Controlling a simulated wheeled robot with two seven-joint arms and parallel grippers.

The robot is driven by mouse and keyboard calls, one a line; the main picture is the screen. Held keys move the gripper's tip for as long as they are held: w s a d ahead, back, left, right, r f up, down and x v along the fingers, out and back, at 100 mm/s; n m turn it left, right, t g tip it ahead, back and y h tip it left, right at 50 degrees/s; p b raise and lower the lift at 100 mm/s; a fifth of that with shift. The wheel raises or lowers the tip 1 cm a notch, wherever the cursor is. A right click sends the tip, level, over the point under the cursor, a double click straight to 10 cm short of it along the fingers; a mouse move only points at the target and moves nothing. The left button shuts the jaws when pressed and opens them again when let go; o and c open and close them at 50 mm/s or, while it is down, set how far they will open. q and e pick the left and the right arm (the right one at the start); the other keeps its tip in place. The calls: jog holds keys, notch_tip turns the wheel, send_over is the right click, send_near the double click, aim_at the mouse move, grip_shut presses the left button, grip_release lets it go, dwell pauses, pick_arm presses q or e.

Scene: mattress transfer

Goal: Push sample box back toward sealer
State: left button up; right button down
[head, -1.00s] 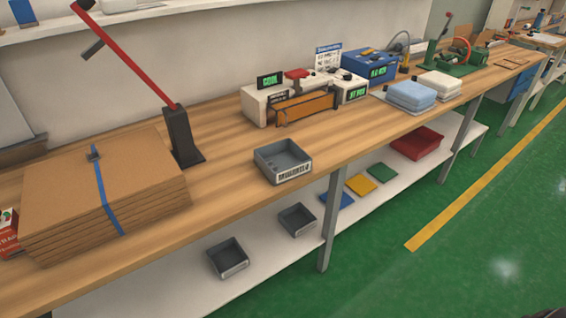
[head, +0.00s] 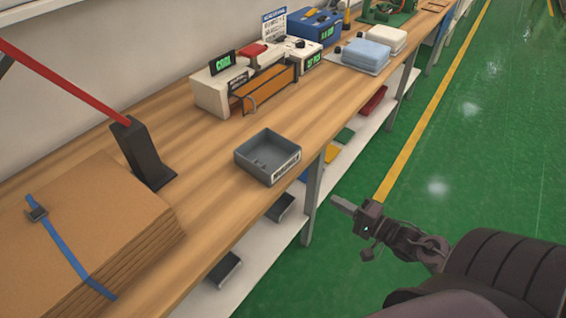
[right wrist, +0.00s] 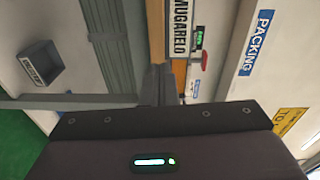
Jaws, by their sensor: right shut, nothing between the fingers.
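The sample box, an open grey tray (head: 267,158) with a white label on its front, stands on the wooden bench near the front edge. The sealer (head: 225,88), a white machine with a green display and an orange-brown front bar, stands behind the box by the wall. My right gripper (head: 343,206) is shut and empty, out in front of the bench edge, right of the box and apart from it. Its dark fingers also show in the right wrist view (right wrist: 160,82). My left gripper is not in view.
A strapped cardboard stack (head: 90,225) and a black post (head: 140,150) with a red arm stand left. A blue machine (head: 314,25) and folded cloths (head: 365,54) stand right. Bare bench lies between box and sealer. Grey bins (head: 280,207) sit on the lower shelf.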

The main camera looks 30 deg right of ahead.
jog(key=r, duration=0.2)
jog(key=p, duration=0.1)
send_near(287, 168)
jog(key=shift+y, duration=0.4)
jog(key=x, duration=0.5)
jog(key=shift+w+d+f, duration=0.2)
jog(key=shift+w+d, duration=0.05)
jog(key=shift+d, duration=0.05)
jog(key=shift+x, duration=0.8)
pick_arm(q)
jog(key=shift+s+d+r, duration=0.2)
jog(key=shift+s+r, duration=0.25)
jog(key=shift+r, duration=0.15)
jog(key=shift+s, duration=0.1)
pick_arm(e)
jog(key=shift+x, duration=1.65)
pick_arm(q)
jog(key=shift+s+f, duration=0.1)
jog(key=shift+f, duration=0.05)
pick_arm(e)
jog(key=shift+s, duration=0.15)
